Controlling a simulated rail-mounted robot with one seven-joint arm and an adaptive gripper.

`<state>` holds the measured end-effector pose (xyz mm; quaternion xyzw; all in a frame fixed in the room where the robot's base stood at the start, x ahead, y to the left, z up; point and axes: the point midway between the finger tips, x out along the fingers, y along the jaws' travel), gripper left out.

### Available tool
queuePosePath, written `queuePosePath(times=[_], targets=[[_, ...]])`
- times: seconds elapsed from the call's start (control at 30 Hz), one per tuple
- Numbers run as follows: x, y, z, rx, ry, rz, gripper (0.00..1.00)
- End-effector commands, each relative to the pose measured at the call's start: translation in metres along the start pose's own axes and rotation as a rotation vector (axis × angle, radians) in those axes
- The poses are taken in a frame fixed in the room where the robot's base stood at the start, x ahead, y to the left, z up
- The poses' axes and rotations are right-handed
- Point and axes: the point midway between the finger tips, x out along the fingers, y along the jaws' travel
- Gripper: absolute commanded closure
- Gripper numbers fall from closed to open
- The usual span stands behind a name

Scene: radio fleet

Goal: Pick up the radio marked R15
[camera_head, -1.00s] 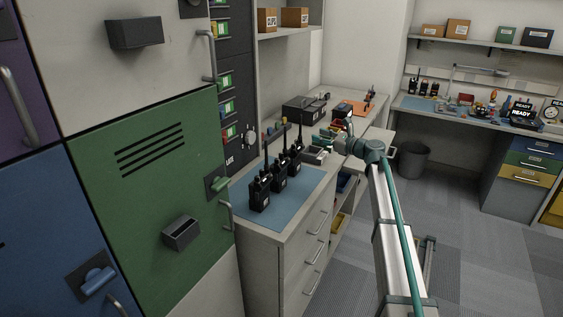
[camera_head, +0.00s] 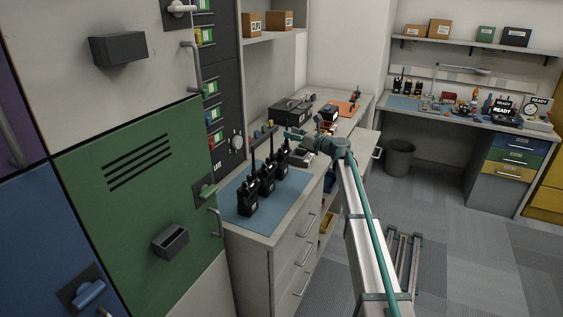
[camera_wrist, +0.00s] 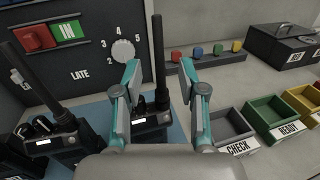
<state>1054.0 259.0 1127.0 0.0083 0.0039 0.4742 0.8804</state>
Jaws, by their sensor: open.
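Three black radios with upright antennas stand in a row on a blue mat (camera_head: 288,205) on the counter: a near one (camera_head: 247,205), a middle one (camera_head: 267,186) and a far one (camera_head: 281,163). My gripper (camera_head: 290,134) is open, beside and above the far radio. In the wrist view, my gripper (camera_wrist: 160,70) has its fingers spread, with one radio (camera_wrist: 150,122) showing between them and its antenna rising between the fingertips. Two other radios (camera_wrist: 58,140) stand at the left there. I cannot read R15 or any radio's marking.
Right of the mat are a grey CHECK bin (camera_wrist: 228,125), a green READY bin (camera_wrist: 270,112) and a black case (camera_wrist: 285,48). Green and blue locker doors (camera_head: 140,190) stand at left. Floor at right is mostly clear.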

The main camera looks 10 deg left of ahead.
Motion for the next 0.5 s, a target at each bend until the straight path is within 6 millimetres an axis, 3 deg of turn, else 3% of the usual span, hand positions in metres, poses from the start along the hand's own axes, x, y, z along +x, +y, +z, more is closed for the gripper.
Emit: queuePosePath(times=[0.2,0.47,0.5], targets=[[0.029,-0.001,0.001,-0.001,0.001,0.002,0.59],[0.031,0.000,-0.001,-0.001,0.001,0.000,0.59],[0.031,0.000,-0.001,-0.001,0.001,0.000,0.66]])
